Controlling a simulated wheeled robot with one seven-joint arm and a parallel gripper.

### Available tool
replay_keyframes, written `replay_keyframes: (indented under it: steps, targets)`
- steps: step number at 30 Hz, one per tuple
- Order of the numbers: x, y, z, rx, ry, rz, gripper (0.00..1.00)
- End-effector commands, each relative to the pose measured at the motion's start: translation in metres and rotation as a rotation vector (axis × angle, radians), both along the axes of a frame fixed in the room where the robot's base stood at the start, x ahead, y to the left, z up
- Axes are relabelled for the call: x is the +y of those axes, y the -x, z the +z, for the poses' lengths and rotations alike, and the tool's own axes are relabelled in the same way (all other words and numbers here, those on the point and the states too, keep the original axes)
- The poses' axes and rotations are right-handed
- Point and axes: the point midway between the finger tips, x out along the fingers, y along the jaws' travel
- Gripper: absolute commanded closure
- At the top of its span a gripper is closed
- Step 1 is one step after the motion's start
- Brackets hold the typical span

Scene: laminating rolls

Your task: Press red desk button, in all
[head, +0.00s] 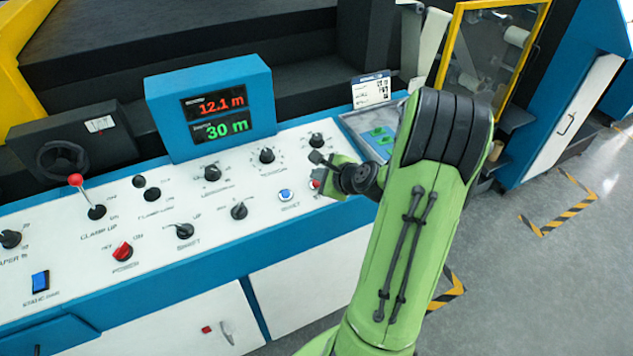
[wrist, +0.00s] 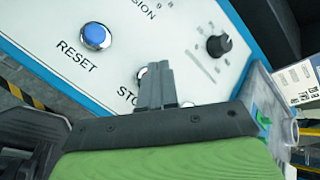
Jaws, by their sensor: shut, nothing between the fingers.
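The red button (head: 315,184) shows only as a small patch of red on the white sloping desk panel in the head view, beside my green hand. In the wrist view my gripper (wrist: 156,78) is shut and empty, its fingertips in front of the partly covered label that begins "STO". The fingers hide most of what lies behind them there, with a pale round edge showing beside the tips. I cannot tell whether the fingertips touch the button. The blue RESET button (head: 286,195) is just left of it, and it also shows in the wrist view (wrist: 96,36).
Black knobs (head: 239,211) and a red power switch (head: 122,251) stand up from the panel. A blue display box (head: 210,107) reads 12.1 m and 30 m. A shallow tray with green pieces (head: 380,136) lies right of the panel. Open floor is at the right.

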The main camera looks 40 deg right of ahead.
Motion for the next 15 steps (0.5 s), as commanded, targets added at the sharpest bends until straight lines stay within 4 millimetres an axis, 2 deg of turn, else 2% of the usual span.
replay_keyframes:
  steps: [7,15]
  targets:
    - [-0.0004,-0.0013,-0.0089,0.000,0.000,0.000,1.00]
    - [-0.0004,-0.0014,-0.0082,0.000,0.000,0.000,1.00]
